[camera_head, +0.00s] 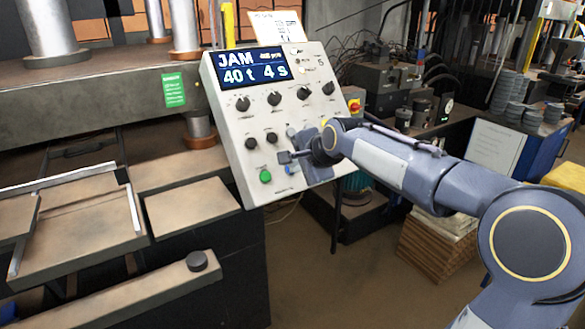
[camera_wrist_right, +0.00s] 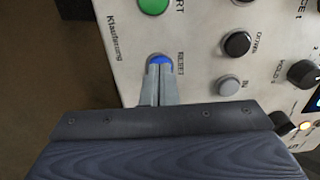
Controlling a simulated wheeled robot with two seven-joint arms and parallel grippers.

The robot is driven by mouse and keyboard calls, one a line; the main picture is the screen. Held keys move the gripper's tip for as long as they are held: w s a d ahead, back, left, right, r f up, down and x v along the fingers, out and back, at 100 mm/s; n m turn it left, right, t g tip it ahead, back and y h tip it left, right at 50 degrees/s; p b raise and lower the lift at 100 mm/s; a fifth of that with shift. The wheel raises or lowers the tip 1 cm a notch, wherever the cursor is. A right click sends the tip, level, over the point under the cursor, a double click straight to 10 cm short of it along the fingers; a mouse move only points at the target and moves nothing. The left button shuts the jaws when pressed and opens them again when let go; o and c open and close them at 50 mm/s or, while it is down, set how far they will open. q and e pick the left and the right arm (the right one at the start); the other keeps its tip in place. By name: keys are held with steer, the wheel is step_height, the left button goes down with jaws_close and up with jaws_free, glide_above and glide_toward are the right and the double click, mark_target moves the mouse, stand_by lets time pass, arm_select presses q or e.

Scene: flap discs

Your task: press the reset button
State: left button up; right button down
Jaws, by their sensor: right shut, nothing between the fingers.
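The blue reset button (camera_wrist_right: 159,59) is on the pale control panel (camera_head: 235,140), beside the printed word RESET. In the right wrist view my right gripper (camera_wrist_right: 160,72) is shut and empty. Its fingertips are at the blue button and cover its lower part. I cannot tell whether they touch it or whether it is pushed in. In the head view a bit of the blue button (camera_head: 291,169) shows by my right gripper (camera_head: 285,157). The panel's display (camera_head: 252,68) reads JAM, 40 t and 4 s. My left gripper is not in view.
A green button (camera_head: 265,176) sits left of the reset button. Several black knobs (camera_head: 274,98) and a grey button (camera_wrist_right: 229,86) are close by. A red and yellow switch (camera_head: 354,105) is on the panel's right side. Press machinery (camera_head: 90,90) stands at the left.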

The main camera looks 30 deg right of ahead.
steer(key=shift+w+f, duration=0.1)
stand_by(0.3)
steer(key=p+v, duration=0.2)
steer(key=v, duration=0.6)
steer(key=shift+p, duration=0.3)
stand_by(0.6)
steer(key=s+a+f+n+g+y, duration=0.1)
steer(key=s+a+f+n, duration=0.3)
steer(key=s, duration=0.5)
steer(key=s+a+f+n+g+y, duration=0.1)
steer(key=s+a+f+n+g, duration=0.1)
steer(key=s+f+n, duration=0.4)
steer(key=s+a+f+n+g+y, duration=0.1)
steer(key=s+a+f+n, duration=0.4)
steer(key=s, duration=0.6)
steer(key=shift+s+a+f+n, duration=0.3)
steer(key=shift+s+a+f, duration=0.05)
steer(key=shift+f, duration=0.45)
